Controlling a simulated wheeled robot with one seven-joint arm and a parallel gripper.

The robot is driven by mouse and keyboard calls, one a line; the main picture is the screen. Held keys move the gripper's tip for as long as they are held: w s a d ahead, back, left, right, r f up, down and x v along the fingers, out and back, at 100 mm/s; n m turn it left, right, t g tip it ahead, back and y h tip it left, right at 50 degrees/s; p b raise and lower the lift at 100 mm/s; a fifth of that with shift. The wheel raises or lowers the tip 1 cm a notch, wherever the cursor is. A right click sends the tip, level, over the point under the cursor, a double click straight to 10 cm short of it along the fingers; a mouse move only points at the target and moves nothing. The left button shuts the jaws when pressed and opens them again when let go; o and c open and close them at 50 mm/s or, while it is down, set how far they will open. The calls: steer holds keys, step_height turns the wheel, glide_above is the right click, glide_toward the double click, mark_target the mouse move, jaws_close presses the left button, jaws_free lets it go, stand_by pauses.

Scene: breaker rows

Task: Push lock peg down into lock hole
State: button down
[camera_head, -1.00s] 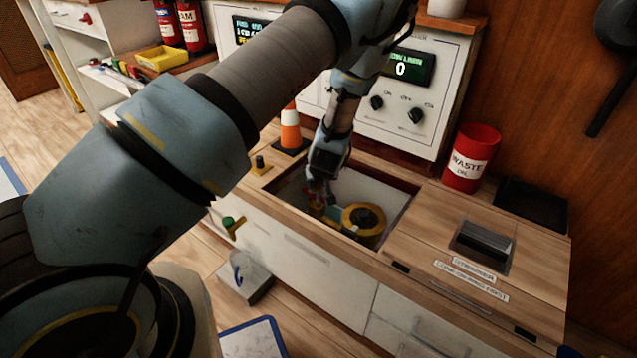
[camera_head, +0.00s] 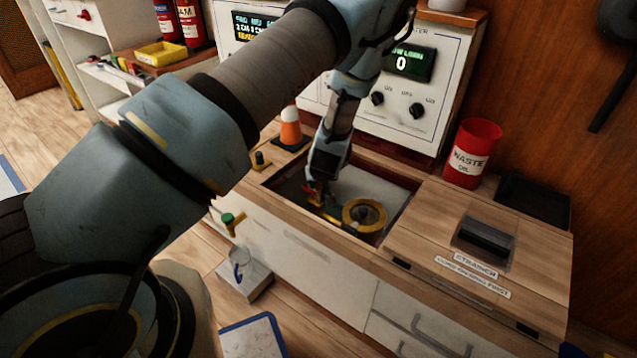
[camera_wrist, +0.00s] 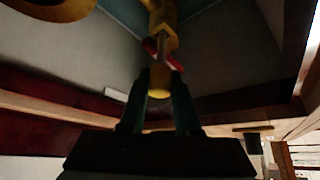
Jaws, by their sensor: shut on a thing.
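My gripper (camera_head: 316,188) reaches down into an open recess in the wooden counter, left of a yellow ring-shaped part (camera_head: 350,222). In the wrist view, my gripper (camera_wrist: 160,88) has its two dark fingers closed around a yellow round-ended piece (camera_wrist: 160,80), which looks like the lock peg. A red piece (camera_wrist: 151,46) sits just beyond the fingertips, beside a longer yellow part (camera_wrist: 160,22). Whether these are joined to the held piece I cannot tell. The lock hole cannot be made out in either view.
The recess has wooden rims around it. A wooden lid (camera_head: 425,238) with a dark handle covers the counter to the right. A control panel rises behind.

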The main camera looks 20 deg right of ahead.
steer(key=shift+f+b, duration=0.85)
steer(key=shift+f, duration=0.6)
steer(key=c, duration=0.5)
jaws_free()
steer(key=shift+r, duration=0.1)
steer(key=shift+c, duration=0.2)
steer(key=p+v, duration=0.2)
steer(key=v, duration=0.8)
steer(key=shift+s+r, duration=0.15)
steer(key=shift+r, duration=0.2)
steer(key=shift+a, duration=0.1)
steer(key=a+r+n+g+y, duration=0.1)
steer(key=a+r+g, duration=0.1)
steer(key=a+r, duration=0.9)
steer(key=a+r+n+g, duration=0.15)
steer(key=a+r, duration=0.45)
steer(key=a, duration=0.9)
steer(key=s+a+r+g, duration=0.1)
steer(key=s+a+r, duration=0.4)
steer(key=a, duration=0.4)
step_height(320, 180, up, 25)
steer(key=p, duration=2.4)
steer(key=shift+f+y+p, duration=0.25)
steer(key=shift+y+p, duration=0.05)
steer(key=shift+p, duration=0.05)
